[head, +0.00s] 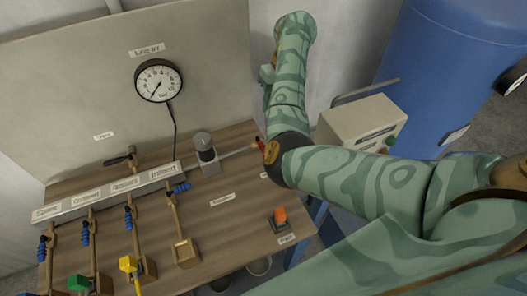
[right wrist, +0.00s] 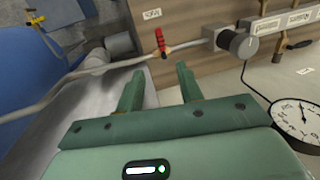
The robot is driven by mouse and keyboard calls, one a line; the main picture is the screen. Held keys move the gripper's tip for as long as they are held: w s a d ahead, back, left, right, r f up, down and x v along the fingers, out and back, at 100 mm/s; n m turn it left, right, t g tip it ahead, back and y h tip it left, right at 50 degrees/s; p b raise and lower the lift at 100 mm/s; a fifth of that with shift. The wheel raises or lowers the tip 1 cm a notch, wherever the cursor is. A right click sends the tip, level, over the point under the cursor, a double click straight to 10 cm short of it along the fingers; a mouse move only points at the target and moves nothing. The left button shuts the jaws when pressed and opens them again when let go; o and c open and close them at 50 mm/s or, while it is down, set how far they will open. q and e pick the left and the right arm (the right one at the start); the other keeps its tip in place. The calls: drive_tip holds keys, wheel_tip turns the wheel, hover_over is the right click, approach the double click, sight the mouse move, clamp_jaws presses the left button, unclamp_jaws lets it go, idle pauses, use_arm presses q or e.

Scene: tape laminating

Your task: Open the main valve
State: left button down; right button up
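A small valve with a red handle (right wrist: 161,42) sits on the grey pipe (right wrist: 120,64) at the bench edge in the right wrist view. Its handle appears to stand across the pipe. In the head view its red handle (head: 261,143) shows just left of my right arm, which partly covers it. A small label (right wrist: 152,14) beside it is too small to read. My right gripper (right wrist: 159,82) is open and empty, its two fingers apart and pointing toward the valve without touching it. The head view does not show the right fingers. My left gripper is not in view.
A round gauge (head: 158,80) hangs on the back panel. A grey cylindrical regulator (head: 205,147) sits on the pipe left of the valve. Several blue-handled branch valves line the wooden bench (head: 235,225). A beige box (head: 360,122) and blue tank (head: 450,75) stand right.

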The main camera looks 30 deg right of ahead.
drive_tip(key=a+f+b, duration=0.1)
drive_tip(key=f+b, duration=0.1)
drive_tip(key=f, duration=0.3)
drive_tip(key=a+f+b, duration=0.1)
drive_tip(key=f+b, duration=0.1)
drive_tip(key=f, duration=0.3)
drive_tip(key=a+f+b, duration=0.1)
drive_tip(key=f+b, duration=0.1)
drive_tip(key=f, duration=0.2)
drive_tip(key=shift+s+f, duration=0.1)
drive_tip(key=shift+f, duration=0.8)
clamp_jaws()
